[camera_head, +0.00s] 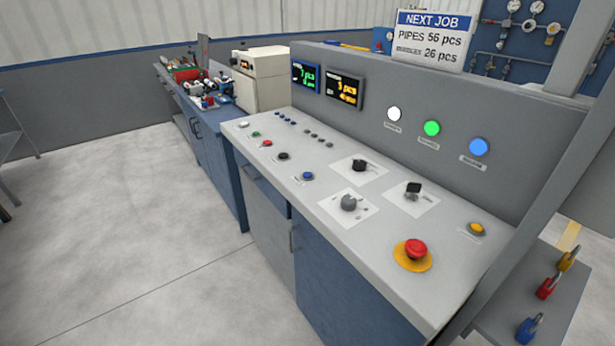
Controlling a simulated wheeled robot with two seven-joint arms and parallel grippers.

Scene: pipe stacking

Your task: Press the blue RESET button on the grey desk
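The grey desk (380,236) stands in the middle and right of the head view, with a control panel top. A blue button (308,176) sits on the desk top near its front edge, left of a grey rotary knob (349,202). Its label is too small to read. Further back on the desk are several small dark blue buttons (284,117). Neither of my grippers is in view.
A red emergency stop (415,248) on a yellow disc and a yellow button (476,229) are at the right. White, green and blue lamps (479,147) and two displays (345,88) are on the upright panel.

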